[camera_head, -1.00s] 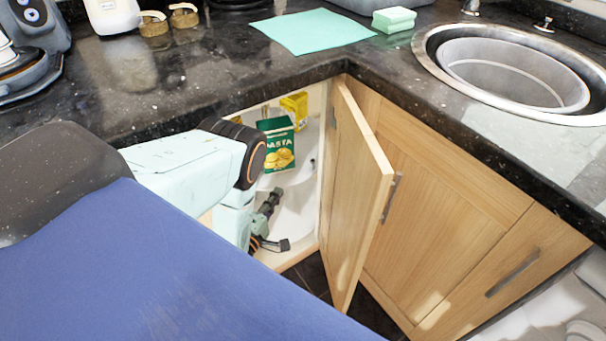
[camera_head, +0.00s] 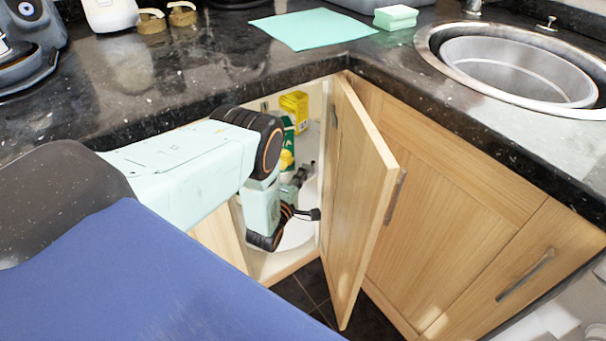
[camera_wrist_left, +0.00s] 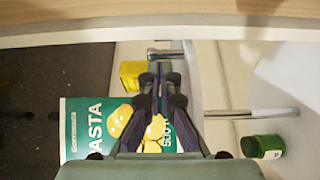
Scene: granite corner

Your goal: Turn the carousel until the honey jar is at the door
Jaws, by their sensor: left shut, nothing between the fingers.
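The carousel (camera_head: 296,236) is a white round shelf inside the open corner cabinet, partly hidden by my left arm. A green pasta box (camera_head: 288,160) stands in the cabinet, mostly behind my arm; it also shows in the left wrist view (camera_wrist_left: 84,125). A yellow box (camera_head: 294,103) is behind it. A chrome post (camera_wrist_left: 250,114) and a small green-capped container (camera_wrist_left: 262,147) show in the left wrist view. I cannot make out a honey jar. My left gripper (camera_head: 309,168) is inside the cabinet, shut and empty; in its wrist view its fingers overlap the pasta box. My right gripper is not in view.
The wooden door (camera_head: 362,190) stands open just right of my left arm. The dark granite counter (camera_head: 150,75) overhangs the opening. A mint cloth (camera_head: 312,29), a sponge (camera_head: 395,17) and the sink (camera_head: 515,72) are above.

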